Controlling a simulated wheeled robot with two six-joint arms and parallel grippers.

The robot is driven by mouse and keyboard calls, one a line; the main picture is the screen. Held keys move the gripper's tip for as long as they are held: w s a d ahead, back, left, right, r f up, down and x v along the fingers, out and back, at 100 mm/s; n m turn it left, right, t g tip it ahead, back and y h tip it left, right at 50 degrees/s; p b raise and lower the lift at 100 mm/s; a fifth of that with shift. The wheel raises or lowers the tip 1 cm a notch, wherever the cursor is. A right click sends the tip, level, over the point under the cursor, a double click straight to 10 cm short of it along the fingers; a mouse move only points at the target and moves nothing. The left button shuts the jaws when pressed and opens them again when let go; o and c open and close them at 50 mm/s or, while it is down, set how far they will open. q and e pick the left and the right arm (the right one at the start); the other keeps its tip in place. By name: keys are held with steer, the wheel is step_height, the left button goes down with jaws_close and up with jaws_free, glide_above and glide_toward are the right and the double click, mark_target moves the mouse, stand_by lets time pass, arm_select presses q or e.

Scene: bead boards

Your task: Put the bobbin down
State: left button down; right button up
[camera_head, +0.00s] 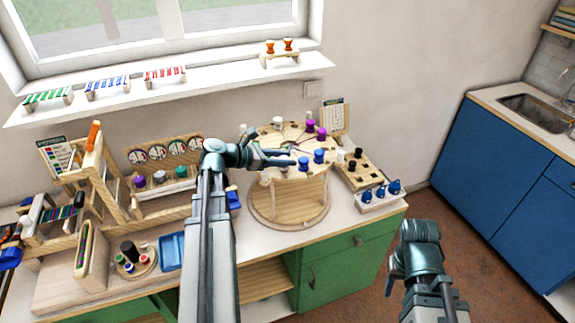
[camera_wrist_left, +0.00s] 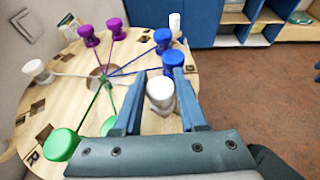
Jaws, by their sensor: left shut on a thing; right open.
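My left gripper (camera_head: 289,158) is over the round wooden braiding board (camera_head: 285,133). It is shut on a white bobbin (camera_wrist_left: 160,92), which shows between the fingers in the left wrist view. Whether this bobbin touches the board cannot be told. Two blue bobbins (camera_head: 318,156) stand just beyond the fingertips. Two purple bobbins (camera_head: 310,125) and another white bobbin (camera_head: 278,123) stand on the board's far side. Green bobbins (camera_wrist_left: 62,145) show at the lower left of the left wrist view. Threads run to the board's centre hole. My right gripper (camera_head: 391,282) is open and empty, low at the right.
A wooden peg rack (camera_head: 350,170) and a white tray with blue items (camera_head: 380,196) stand right of the board. Wooden stands, a blue tray (camera_head: 171,250) and a dish of spools (camera_head: 135,266) occupy the left worktop. Floor lies beyond the right edge.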

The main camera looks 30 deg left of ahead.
arm_select(q)
steer(key=shift+f, duration=0.4)
steer(key=shift+r, duration=0.15)
arm_select(e)
steer(key=shift+f, duration=0.2)
arm_select(q)
steer(key=shift+f, duration=0.2)
steer(key=shift+c, duration=2.3)
jaws_free()
arm_select(e)
steer(key=shift+f, duration=0.15)
arm_select(q)
steer(key=shift+r, duration=0.1)
